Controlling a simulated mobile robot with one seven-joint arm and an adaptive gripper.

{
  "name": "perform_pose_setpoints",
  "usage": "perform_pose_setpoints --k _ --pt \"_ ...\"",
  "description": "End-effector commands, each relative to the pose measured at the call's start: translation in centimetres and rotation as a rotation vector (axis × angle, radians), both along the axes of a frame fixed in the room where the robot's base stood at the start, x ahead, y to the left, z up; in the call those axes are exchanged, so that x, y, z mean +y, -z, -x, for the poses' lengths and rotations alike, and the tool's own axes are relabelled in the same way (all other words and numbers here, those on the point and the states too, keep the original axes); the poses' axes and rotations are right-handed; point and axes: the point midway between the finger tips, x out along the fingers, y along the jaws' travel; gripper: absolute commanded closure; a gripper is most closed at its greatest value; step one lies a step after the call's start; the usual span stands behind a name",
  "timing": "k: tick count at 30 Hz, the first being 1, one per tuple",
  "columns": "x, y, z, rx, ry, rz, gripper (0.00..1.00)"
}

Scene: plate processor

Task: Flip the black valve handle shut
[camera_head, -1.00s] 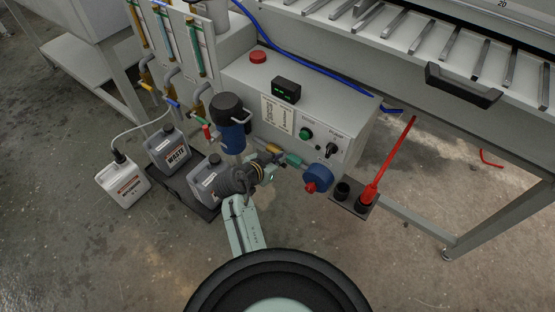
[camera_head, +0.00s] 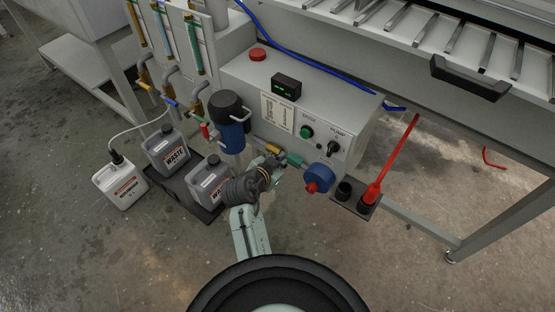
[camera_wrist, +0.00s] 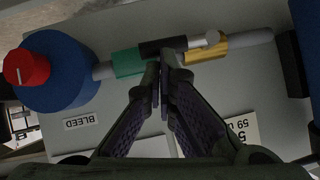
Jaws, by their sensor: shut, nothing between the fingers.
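The black valve handle (camera_wrist: 162,47) shows in the wrist view as a short black bar lying roughly along the pipe, over the joint of the green fitting (camera_wrist: 127,62) and the brass valve body (camera_wrist: 207,50). A pale grey stub is at its right end. My gripper (camera_wrist: 163,64) is shut and empty, its fingertips just below the handle; I cannot tell whether they touch it. In the head view my gripper (camera_head: 279,163) is at the pipe between the blue filter and the blue pump, and I cannot make out the handle there.
A blue round part with a red knob (camera_wrist: 27,67) is left of the valve, above a BLEED label (camera_wrist: 80,121). In the head view, a blue filter housing (camera_head: 231,132), grey waste jugs (camera_head: 167,150) and a red-handled tool (camera_head: 391,162) stand around the control box (camera_head: 300,95).

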Motion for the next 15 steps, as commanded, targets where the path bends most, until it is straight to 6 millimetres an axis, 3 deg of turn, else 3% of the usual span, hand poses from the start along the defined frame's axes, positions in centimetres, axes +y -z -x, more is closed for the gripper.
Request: perform_pose_setpoints --k 15 --pt "-0.49 1.26 0.31 -0.098 0.002 -0.135 1.00"
